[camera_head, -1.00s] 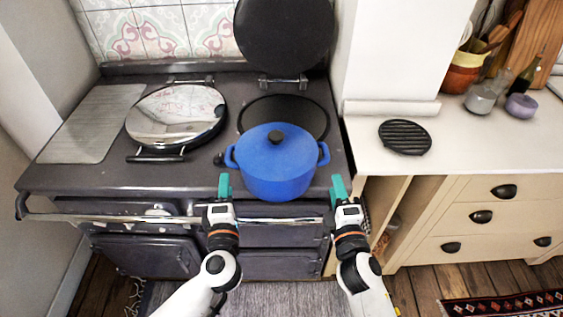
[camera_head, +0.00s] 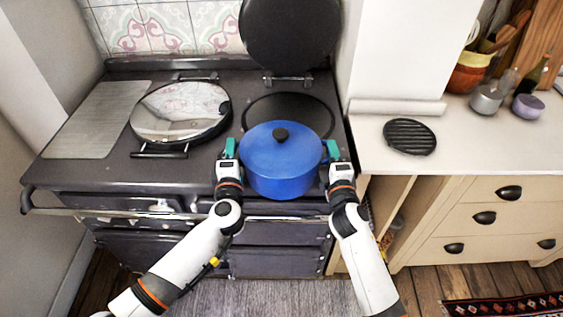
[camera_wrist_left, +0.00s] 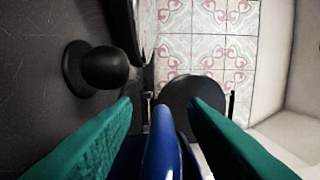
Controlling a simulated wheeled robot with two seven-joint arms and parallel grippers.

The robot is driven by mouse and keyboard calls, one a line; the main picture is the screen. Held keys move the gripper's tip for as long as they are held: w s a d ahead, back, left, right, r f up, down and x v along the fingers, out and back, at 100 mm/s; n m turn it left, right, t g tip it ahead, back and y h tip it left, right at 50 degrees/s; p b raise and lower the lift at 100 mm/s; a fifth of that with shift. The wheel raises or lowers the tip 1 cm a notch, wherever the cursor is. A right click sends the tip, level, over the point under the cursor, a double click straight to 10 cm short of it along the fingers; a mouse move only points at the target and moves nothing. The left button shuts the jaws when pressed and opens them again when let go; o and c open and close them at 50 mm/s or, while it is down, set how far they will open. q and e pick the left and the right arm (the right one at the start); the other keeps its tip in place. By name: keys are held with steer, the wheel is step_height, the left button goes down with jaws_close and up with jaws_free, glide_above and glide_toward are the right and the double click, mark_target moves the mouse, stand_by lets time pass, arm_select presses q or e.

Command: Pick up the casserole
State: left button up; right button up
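The blue casserole (camera_head: 281,162), with its lid and black knob (camera_head: 281,134), stands near the front right of the range, just in front of the right hotplate. My left gripper (camera_head: 229,148) is at its left side handle. In the left wrist view, the blue handle (camera_wrist_left: 161,150) lies between the two green fingers, which are apart with gaps beside it. My right gripper (camera_head: 332,149) is at the right side of the pot. Its fingers hide the right handle, and I cannot tell how far they are apart.
The right hotplate (camera_head: 290,113) is uncovered, with its dark lid (camera_head: 290,35) raised behind. A shiny closed lid (camera_head: 180,112) covers the left hotplate. The range's front rail (camera_head: 110,213) runs below my grippers.

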arm_select(q)
steer(key=shift+w, duration=0.55)
arm_select(e)
steer(key=shift+w, duration=0.55)
arm_select(q)
jaws_close()
arm_select(e)
jaws_close()
